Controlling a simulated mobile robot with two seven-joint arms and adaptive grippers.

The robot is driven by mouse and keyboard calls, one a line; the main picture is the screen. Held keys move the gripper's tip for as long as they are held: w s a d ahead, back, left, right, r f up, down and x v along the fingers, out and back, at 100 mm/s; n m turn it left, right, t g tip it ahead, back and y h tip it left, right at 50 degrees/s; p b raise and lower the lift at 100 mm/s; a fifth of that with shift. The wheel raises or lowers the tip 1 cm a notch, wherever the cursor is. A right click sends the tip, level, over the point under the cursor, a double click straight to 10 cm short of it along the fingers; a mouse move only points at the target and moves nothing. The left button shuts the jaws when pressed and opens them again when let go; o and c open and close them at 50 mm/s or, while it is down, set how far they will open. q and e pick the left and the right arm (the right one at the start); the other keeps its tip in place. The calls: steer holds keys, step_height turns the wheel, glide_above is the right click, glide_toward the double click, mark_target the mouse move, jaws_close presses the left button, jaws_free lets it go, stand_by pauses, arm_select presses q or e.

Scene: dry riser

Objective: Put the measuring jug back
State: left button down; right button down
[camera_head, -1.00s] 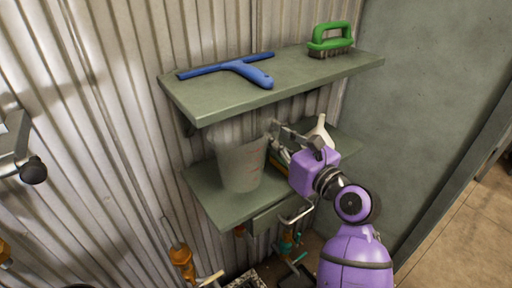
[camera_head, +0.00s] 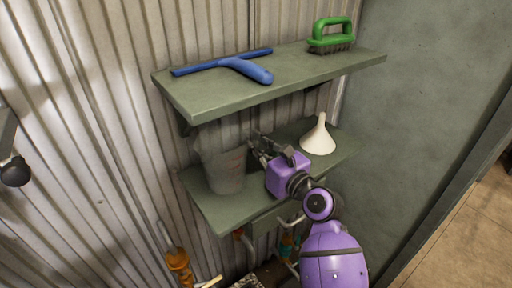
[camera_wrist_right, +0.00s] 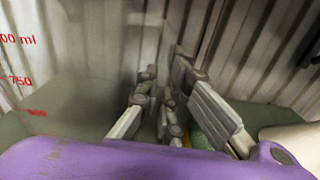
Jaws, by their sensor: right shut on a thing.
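The measuring jug (camera_head: 224,172) is translucent grey with red markings and appears upright over the left part of the lower shelf (camera_head: 225,213). I cannot tell whether its base touches the shelf. My right gripper (camera_head: 257,147) is at the jug's right side, shut on it, apparently at the handle, which the fingers mostly hide. In the right wrist view the jug's wall (camera_wrist_right: 75,95) with red numbers fills the left, beside the gripper's fingers (camera_wrist_right: 165,115). My left gripper does not show.
A white funnel (camera_head: 319,138) stands on the lower shelf, right of my gripper. The upper shelf (camera_head: 215,97) overhangs the jug and holds a blue squeegee (camera_head: 236,65) and a green brush (camera_head: 332,36). A corrugated wall is behind. Orange-handled fittings (camera_head: 179,262) are below.

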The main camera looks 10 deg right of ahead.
steer(key=c, duration=1.9)
jaws_free()
steer(key=shift+r, duration=0.1)
steer(key=v, duration=1.2)
